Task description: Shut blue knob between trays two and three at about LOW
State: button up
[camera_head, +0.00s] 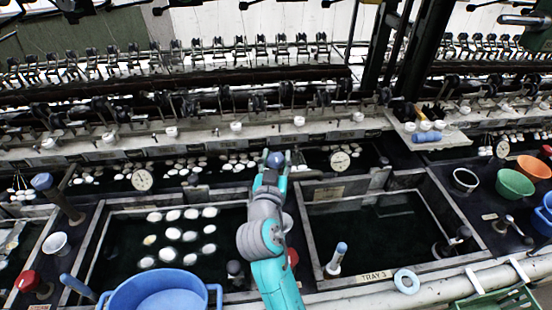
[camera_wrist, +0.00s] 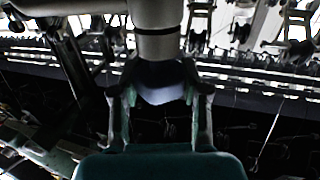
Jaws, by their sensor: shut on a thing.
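The blue knob (camera_head: 276,160) stands behind the divider between the two nearest basins. My gripper (camera_head: 271,172) reaches up to it from the front, with my teal and grey arm over the divider. In the wrist view the dark blue knob (camera_wrist: 162,83) lies between the two fingers of my gripper (camera_wrist: 160,95), which are shut on it. A pale stem with a dark band (camera_wrist: 157,35) runs from the knob. The right basin carries a TRAY 3 label (camera_head: 375,277). The left basin (camera_head: 125,240) holds dark water with several white cocoons. I cannot read the knob's setting.
Round dials stand behind the left basin (camera_head: 142,180) and the right basin (camera_head: 340,160). Another blue knob (camera_head: 42,182) is at far left. A blue tub (camera_head: 165,291) is at the front. Orange (camera_head: 534,167) and green (camera_head: 514,184) bowls are at right. Reeling machinery fills the back.

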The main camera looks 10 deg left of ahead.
jog(key=shift+d+n+y, duration=0.1)
jog(key=shift+n+y, duration=0.3)
jog(key=shift+y, duration=0.2)
jog(key=shift+n+g+y, duration=0.5)
jog(key=shift+n+y, duration=0.9)
jog(key=shift+y, duration=0.7)
jog(key=shift+n+g+y, duration=0.3)
jog(key=shift+n+y, duration=0.3)
jog(key=shift+y, duration=0.3)
jog(key=shift+n+g+y, duration=0.5)
jog(key=shift+n+y, duration=0.1)
jog(key=shift+y, duration=0.2)
jog(key=o, duration=1.2)
jog(key=shift+c, duration=0.2)
jog(key=v, duration=1.2)
